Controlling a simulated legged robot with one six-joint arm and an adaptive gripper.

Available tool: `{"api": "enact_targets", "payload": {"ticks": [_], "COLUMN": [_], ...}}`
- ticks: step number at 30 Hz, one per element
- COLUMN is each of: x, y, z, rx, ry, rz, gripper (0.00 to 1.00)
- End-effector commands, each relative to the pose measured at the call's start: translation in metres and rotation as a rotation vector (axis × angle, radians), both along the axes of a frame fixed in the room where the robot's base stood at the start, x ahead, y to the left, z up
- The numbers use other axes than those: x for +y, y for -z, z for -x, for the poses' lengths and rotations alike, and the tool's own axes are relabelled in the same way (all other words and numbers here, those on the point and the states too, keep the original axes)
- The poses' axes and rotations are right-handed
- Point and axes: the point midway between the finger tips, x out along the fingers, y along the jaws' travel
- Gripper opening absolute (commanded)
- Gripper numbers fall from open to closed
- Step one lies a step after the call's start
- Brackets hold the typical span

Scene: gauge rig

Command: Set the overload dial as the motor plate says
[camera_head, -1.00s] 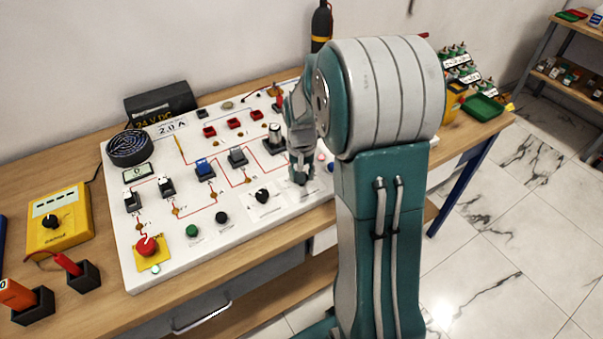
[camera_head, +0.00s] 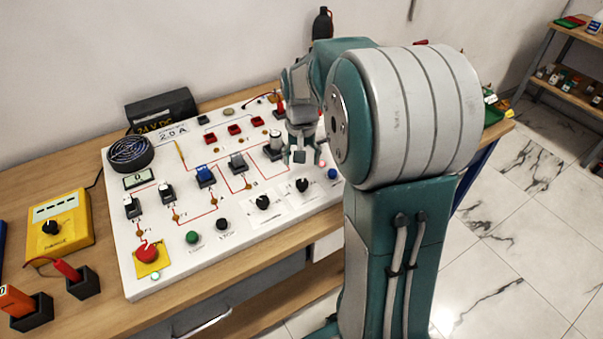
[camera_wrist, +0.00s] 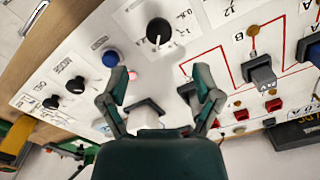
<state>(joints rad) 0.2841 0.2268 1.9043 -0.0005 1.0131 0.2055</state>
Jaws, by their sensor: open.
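The white panel (camera_head: 232,222) carries two black dials on printed scales, a left dial (camera_head: 263,202) and a right dial (camera_head: 302,185). In the wrist view the right dial (camera_wrist: 158,31) lies beyond the fingertips, with a white pointer line toward the gripper. Which dial is the overload dial I cannot read. A plate reading 2.0 A (camera_head: 172,133) sits at the panel's back left, near a round black fan (camera_head: 130,153). My gripper (camera_head: 304,158) is open and empty above the panel, behind the right dial. The wrist view shows both open fingers (camera_wrist: 162,84), apart from the dial.
A blue button (camera_head: 332,174) and a lit pink lamp (camera_head: 322,164) are right of the right dial. Switch blocks, including a blue one (camera_head: 205,175), stand up from the panel. A red stop button (camera_head: 148,250) and yellow meter (camera_head: 60,225) are left.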

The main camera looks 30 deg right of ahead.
Motion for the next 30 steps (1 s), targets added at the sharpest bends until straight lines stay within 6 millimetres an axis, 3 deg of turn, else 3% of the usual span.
{"api": "enact_targets", "payload": {"ticks": [3, 7, 25, 30], "x": [0.0, 0.0, 0.001, 0.017], "y": [-0.022, -0.035, -0.04, -0.058], "z": [0.0, 0.0, 0.001, 0.016], "rx": [-0.002, 0.001, 0.001, -0.044], "ry": [0.0, 0.0, -0.001, -0.044], "rz": [0.001, 0.0, 0.0, 0.012], "gripper": [0.82, 0.82, 0.82, 0.82]}}
